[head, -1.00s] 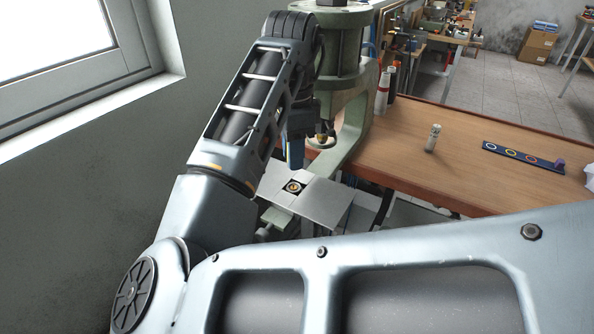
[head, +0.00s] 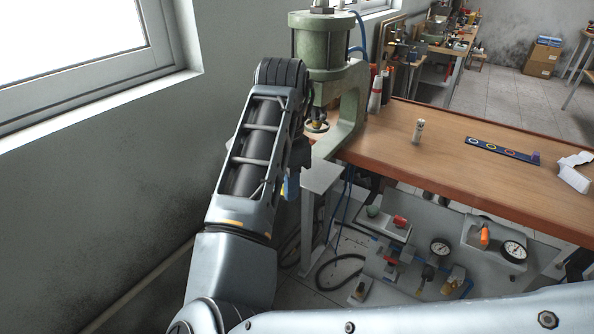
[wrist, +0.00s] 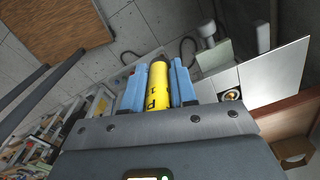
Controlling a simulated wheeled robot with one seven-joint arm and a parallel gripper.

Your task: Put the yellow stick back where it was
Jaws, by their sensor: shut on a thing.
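The yellow stick (wrist: 158,90), with dark markings and a dark far end, is held lengthwise between the blue fingers of my gripper (wrist: 158,75) in the wrist view. A dark blue strip with coloured rings (head: 501,150) lies on the wooden bench, far right of my gripper. A purple piece (head: 536,157) stands at its right end.
The green press (head: 326,60) stands at the bench's left end, close to my arm. A pale upright cylinder (head: 418,131) stands on the wooden bench (head: 450,165). Gauges and fittings (head: 440,246) sit on a lower panel. A window wall is at left.

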